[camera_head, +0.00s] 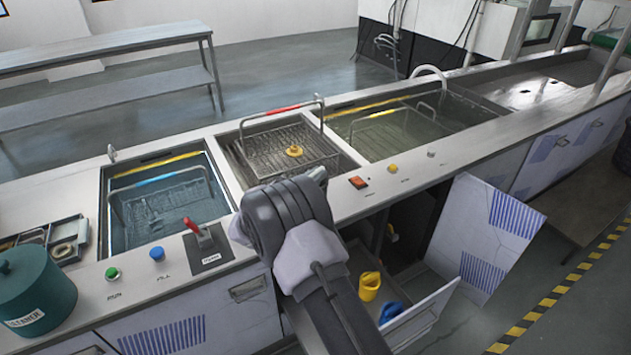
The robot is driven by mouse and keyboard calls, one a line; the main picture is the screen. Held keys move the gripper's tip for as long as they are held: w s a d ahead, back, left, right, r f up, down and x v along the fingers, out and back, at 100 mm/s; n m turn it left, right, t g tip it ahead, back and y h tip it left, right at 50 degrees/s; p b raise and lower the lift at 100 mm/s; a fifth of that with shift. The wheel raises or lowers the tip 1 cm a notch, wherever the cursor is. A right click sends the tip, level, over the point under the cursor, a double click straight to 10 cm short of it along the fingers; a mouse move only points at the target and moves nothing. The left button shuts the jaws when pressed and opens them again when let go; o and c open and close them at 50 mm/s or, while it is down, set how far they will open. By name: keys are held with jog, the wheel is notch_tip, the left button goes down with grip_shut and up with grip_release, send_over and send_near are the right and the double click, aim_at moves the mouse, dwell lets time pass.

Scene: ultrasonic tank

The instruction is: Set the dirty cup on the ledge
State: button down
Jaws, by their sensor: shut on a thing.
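My arm (292,224) reaches up from the bottom centre to the front edge of the counter. Its own links hide my gripper, so I see neither the fingers nor anything they hold. I see no cup that I can tell is the dirty one. A yellow cup-like vessel (369,287) and a blue one (391,312) lie in an open drawer below the counter, right of my arm. The grey ledge (125,275) along the front of the tanks carries buttons and a red lever; I cannot tell if it is the task's ledge.
Three sunken tanks line the counter: a left one with a blue-handled basket (160,202), a middle one with a red-handled basket (285,148), and a larger right one (415,122). A green cleaner pot (35,292) stands at left. An open cabinet door (480,240) sticks out at right.

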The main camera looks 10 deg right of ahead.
jog(key=shift+r, duration=0.1)
jog(key=c, duration=1.5)
grip_release()
jog(key=shift+o, duration=0.2)
